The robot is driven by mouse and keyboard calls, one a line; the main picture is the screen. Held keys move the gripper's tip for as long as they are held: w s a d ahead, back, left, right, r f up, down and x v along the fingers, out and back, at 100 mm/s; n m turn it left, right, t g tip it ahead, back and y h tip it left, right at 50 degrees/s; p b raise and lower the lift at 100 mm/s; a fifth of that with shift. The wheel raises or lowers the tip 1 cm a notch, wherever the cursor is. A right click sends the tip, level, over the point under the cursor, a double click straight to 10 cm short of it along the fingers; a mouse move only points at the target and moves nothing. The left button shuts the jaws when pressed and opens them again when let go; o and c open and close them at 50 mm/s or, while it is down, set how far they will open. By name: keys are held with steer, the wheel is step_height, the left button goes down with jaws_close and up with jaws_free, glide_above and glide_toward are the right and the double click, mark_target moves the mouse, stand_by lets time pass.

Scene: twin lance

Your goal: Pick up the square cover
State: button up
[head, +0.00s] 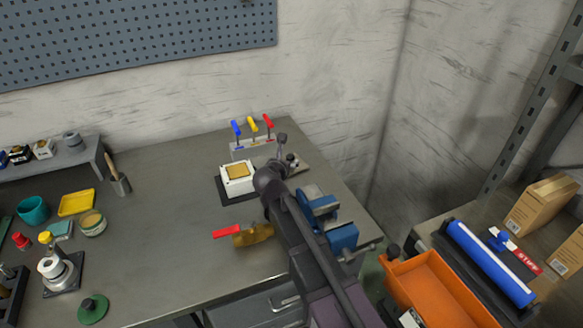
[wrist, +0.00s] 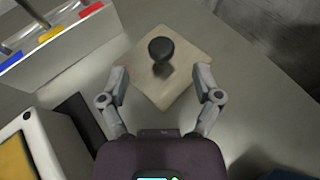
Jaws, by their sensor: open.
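The square cover (wrist: 172,92) is a flat beige plate with a round black knob (wrist: 161,48) standing at its middle. It lies on the grey bench, turned like a diamond in the wrist view. In the head view only part of the cover (head: 302,167) shows behind my arm. My gripper (wrist: 162,78) is open, with one finger on each side of the cover in the wrist view. The knob is beyond and between the fingertips, and nothing is held. I cannot tell the height of the fingertips above the plate.
A white box with a yellow top (head: 238,187) stands on a black base left of the cover. A rack with blue, yellow and red handled tools (head: 252,146) stands behind. A blue vise (head: 342,237) is in front, right of my arm. The wall is close behind.

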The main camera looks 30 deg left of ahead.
mark_target(289, 158)
steer(key=shift+w, duration=0.15)
steer(key=shift+b+x, duration=1.05)
steer(key=shift+x, duration=1.45)
steer(key=shift+f, duration=0.1)
jaws_close()
